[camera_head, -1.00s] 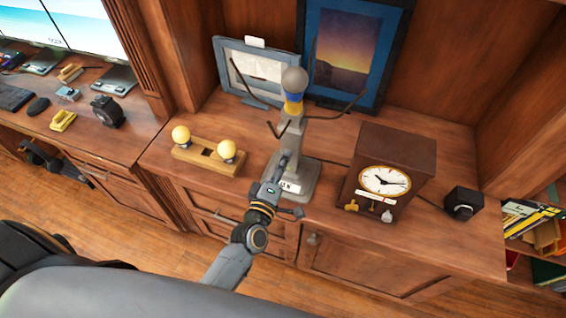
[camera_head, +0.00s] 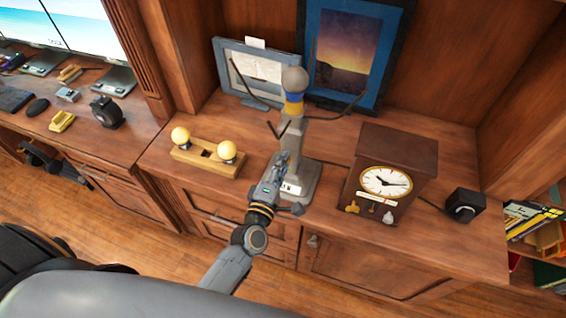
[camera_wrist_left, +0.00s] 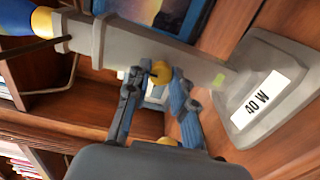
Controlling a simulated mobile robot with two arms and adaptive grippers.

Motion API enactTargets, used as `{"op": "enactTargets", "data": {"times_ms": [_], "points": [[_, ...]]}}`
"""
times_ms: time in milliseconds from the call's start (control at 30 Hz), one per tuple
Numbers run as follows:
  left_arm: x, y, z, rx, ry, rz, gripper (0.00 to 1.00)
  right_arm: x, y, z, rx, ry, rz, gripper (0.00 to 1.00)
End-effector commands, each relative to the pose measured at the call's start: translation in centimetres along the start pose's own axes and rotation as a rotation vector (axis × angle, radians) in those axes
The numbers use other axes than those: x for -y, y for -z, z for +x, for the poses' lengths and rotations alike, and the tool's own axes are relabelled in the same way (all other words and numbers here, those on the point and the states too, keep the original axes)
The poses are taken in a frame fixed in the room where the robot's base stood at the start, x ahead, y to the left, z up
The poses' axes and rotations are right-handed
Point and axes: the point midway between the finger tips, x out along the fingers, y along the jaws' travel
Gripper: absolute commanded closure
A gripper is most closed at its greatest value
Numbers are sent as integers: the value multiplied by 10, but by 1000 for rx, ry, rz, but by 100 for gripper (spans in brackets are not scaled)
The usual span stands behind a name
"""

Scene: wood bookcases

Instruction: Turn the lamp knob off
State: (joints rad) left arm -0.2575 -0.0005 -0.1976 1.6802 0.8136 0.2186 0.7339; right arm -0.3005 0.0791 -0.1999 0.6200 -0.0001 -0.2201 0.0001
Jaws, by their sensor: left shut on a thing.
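The lamp (camera_head: 293,128) stands upright on the wooden cabinet, with a grey post, a blue and yellow collar, a round grey top and thin dark arms. Its base carries a "40 W" label, clear in the left wrist view (camera_wrist_left: 256,102). A small yellow knob (camera_wrist_left: 160,71) sticks out of the post in the left wrist view. My left gripper (camera_head: 282,160) is in front of the lower post. Its two fingers are shut on the knob, one on each side. In the head view the gripper hides the knob.
Left of the lamp is a wooden block with two yellow bulbs (camera_head: 205,157). To the right stand a brown clock (camera_head: 398,165) and a small black box with a dial (camera_head: 464,204). Behind are a blue picture frame (camera_head: 310,55) and a grey frame (camera_head: 232,68).

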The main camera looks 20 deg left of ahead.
Motion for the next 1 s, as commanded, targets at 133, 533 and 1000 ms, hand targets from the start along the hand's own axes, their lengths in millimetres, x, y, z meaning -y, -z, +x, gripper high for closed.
{"op": "enactTargets", "data": {"times_ms": [133, 533, 1000], "points": [[0, 0, 0, 0, 1, -1, 62, 1, 0, 0, 0, 1, 0, 60], [1, 0, -4, 0, 1, 1, 54, -2, 1, 0, -1, -2, -1, 60], [1, 0, -91, 1, 3, 2, 54, -1, 0, 0, 0, -1, 0, 60]]}}
